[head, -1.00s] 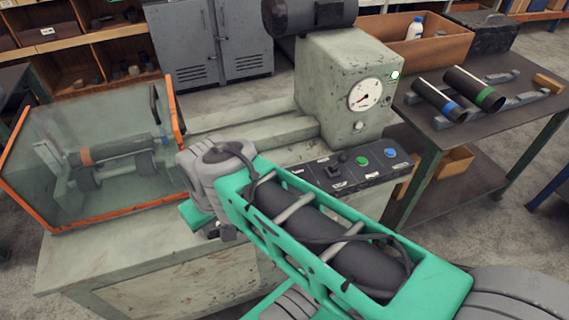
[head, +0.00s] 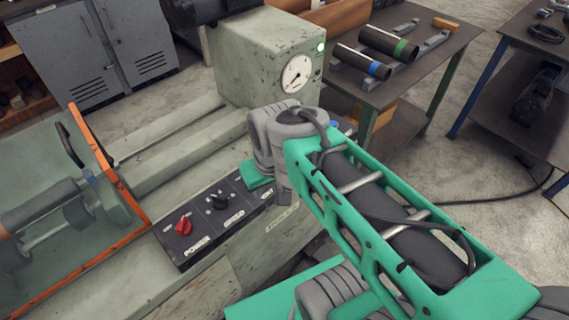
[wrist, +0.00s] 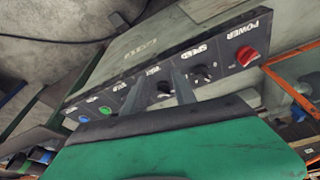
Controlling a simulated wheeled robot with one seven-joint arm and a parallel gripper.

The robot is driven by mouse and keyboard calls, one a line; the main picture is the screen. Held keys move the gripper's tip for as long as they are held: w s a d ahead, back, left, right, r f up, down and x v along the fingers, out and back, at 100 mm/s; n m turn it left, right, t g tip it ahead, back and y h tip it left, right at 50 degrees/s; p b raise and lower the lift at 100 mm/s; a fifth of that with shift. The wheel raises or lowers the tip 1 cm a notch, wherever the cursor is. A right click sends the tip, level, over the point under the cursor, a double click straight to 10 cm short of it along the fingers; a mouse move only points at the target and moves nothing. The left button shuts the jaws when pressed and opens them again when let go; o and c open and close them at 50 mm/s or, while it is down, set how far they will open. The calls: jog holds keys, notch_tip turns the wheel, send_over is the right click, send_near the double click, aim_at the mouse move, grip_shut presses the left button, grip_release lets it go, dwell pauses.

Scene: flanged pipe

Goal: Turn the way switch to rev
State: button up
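The way switch (wrist: 164,88) is a small black knob on the dark control panel (wrist: 120,96), under a white label, in the wrist view. My gripper (wrist: 158,79) is open, with one grey finger on each side of this switch; I cannot tell whether they touch it. The black speed knob (wrist: 201,73) and the red power knob (wrist: 246,55) sit to its right. In the head view, my arm hides the way switch; the red power knob (head: 183,226) and the black speed knob (head: 219,201) show left of my arm.
A green button (wrist: 105,110) and a blue button (wrist: 84,118) sit left of the switch in the wrist view. The grey-green machine housing (head: 258,65) with a gauge (head: 297,73) rises behind the panel. An orange-framed clear guard (head: 105,170) stands at left.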

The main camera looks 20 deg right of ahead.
jog(key=w+n+g, duration=0.1)
jog(key=w+n, duration=0.2)
jog(key=w, duration=0.1)
jog(key=w+d+f+n+g, duration=0.1)
jog(key=w+n, duration=0.2)
jog(key=w, duration=0.1)
jog(key=w+f+n+g, duration=0.1)
jog(key=w+n, duration=0.2)
jog(key=w, duration=0.1)
jog(key=shift+w+d+f, duration=0.25)
jog(key=shift+n, duration=0.4)
jog(key=f, duration=0.4)
jog(key=f+p, duration=0.1)
jog(key=f, duration=0.2)
jog(key=shift+w+f, duration=0.1)
jog(key=shift+w, duration=0.15)
jog(key=shift+f, duration=0.4)
jog(key=shift+c, duration=0.2)
grip_shut()
